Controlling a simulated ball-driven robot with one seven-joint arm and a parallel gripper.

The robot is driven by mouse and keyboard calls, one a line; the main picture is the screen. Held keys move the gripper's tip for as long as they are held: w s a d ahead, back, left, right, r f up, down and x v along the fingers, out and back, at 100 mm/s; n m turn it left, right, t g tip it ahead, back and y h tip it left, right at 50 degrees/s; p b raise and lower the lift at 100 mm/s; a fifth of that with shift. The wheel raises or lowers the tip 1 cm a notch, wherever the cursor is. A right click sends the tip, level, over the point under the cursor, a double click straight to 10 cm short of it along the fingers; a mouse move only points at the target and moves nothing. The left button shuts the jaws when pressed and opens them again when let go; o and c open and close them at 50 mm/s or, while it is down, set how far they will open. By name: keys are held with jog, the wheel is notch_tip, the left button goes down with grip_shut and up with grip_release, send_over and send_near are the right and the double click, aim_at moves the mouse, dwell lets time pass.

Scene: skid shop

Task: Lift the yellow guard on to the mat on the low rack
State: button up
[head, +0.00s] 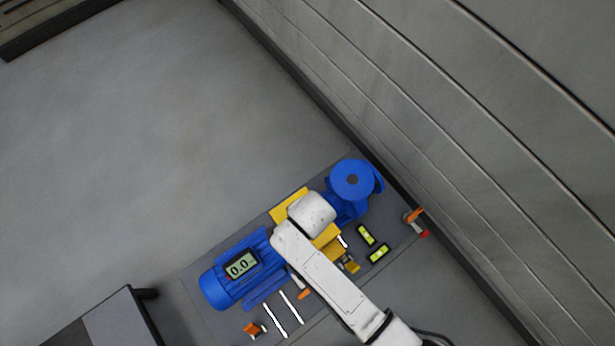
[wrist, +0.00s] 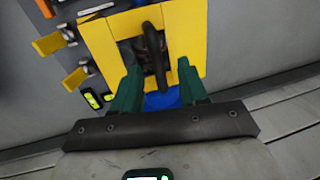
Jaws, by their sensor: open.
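The yellow guard (head: 288,204) sits on the skid between the blue motor and the blue pump, partly hidden under my arm in the head view. In the wrist view the guard (wrist: 187,38) fills the upper middle, with a dark upright handle (wrist: 155,58) across its opening. My gripper (wrist: 158,80) has two green fingers spread apart, one on each side of the handle's near end; contact cannot be told. In the head view my arm hides the fingers. A low dark-edged stand with a lighter grey top (head: 113,322), perhaps the rack and mat, is at the lower left.
The blue motor (head: 222,285) carries a display reading 0.0. The blue pump (head: 352,180) stands near the grey wall (head: 450,130). Small yellow-green levels (head: 378,254), white rods (head: 290,307) and orange-handled parts (head: 252,328) lie on the skid. The floor (head: 150,150) at left is clear.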

jog(key=f+b, duration=0.2)
jog(key=f, duration=0.1)
jog(key=f+b, duration=0.1)
jog(key=f, duration=0.1)
jog(key=shift+w+f, duration=0.15)
jog(key=shift+w, duration=0.2)
jog(key=shift+c, duration=0.2)
grip_shut()
dwell(0.9)
